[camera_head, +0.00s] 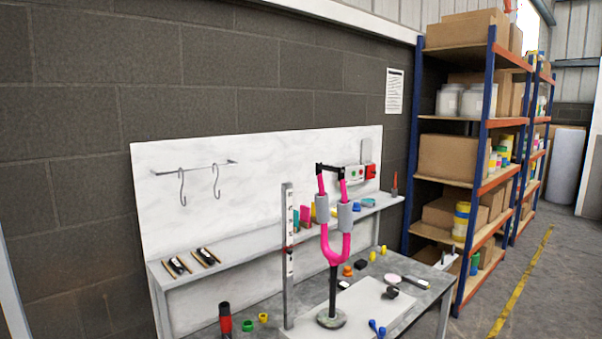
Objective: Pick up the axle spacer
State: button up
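I cannot tell for sure which thing is the axle spacer. Small ring-like pieces stand on the bench top at the front left: a green one (247,325) and a yellow one (263,318). An orange piece (347,271) and a small dark cylindrical piece (392,292) lie farther right. My gripper is not in view, and nothing is seen held.
A pink fork (325,245) stands upright on a round-based stand (332,318) mid-bench. A tall pale post (289,250) rises left of it. A raised ledge (232,258) runs behind. A black-and-red tool (225,320) stands front left. Shelving (484,120) is at right.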

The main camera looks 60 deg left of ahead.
aim_at(332, 168)
jog(key=z, duration=1.55)
jog(key=k, duration=0.1)
jog(key=u, duration=3.85)
